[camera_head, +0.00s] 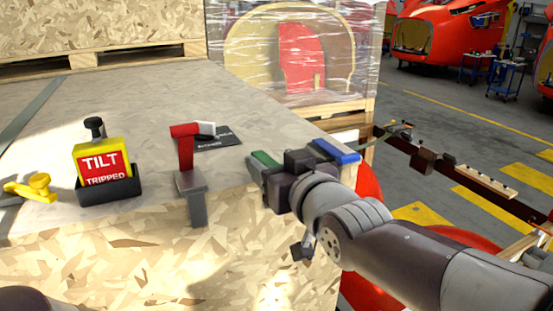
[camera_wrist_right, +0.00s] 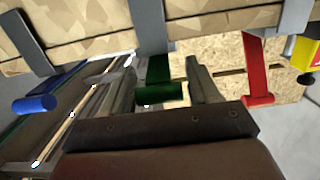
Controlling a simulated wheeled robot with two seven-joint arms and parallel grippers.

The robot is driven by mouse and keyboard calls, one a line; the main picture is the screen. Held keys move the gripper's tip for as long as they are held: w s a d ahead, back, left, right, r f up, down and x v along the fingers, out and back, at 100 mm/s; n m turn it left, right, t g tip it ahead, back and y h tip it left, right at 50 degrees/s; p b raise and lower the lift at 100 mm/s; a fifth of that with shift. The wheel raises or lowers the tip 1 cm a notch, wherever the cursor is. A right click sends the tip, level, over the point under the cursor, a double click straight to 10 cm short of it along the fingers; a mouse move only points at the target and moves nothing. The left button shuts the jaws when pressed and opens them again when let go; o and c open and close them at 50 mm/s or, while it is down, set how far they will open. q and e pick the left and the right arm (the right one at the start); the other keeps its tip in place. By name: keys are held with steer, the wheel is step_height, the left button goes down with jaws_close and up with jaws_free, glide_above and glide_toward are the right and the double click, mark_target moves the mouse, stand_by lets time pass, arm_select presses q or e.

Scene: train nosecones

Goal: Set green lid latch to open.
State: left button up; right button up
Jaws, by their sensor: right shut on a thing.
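The green lid latch (camera_head: 264,158) is at the right part of the crate's front edge, partly hidden by my right gripper. In the right wrist view its green handle (camera_wrist_right: 160,92) lies between the two fingers, below its grey bracket. My right gripper (camera_head: 260,172) reaches in from the right and is shut on the green latch; in the wrist view small gaps seem to show beside the handle. My left gripper is not in view.
A red latch (camera_head: 185,150) stands upright left of the green one; a blue latch (camera_head: 337,151) is right of it. A yellow TILT indicator (camera_head: 102,162) and a yellow latch (camera_head: 35,188) are farther left. A wrapped pallet load (camera_head: 300,55) stands behind.

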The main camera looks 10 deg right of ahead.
mark_target(271, 163)
steer(key=r+g+p, duration=0.1)
steer(key=p, duration=0.2)
steer(key=r+g+p, duration=0.1)
steer(key=p, duration=0.2)
steer(key=r+p, duration=0.1)
steer(key=p, duration=0.3)
steer(key=shift+w+a+r+g+h, duration=0.1)
steer(key=shift+w+r+g+h, duration=0.25)
steer(key=shift+g+h, duration=0.05)
steer(key=shift+w+f+g, duration=0.15)
steer(key=shift+f+g, duration=0.15)
steer(key=shift+w+a+f+g+h, duration=0.1)
steer(key=shift+f+g+h, duration=0.05)
steer(key=shift+g+h, duration=0.15)
steer(key=shift+w+a+r+g, duration=0.1)
steer(key=shift+w+r+g, duration=0.25)
steer(key=shift+g, duration=0.55)
steer(key=shift+r, duration=0.1)
steer(key=o, duration=1.3)
steer(key=shift+o, duration=1)
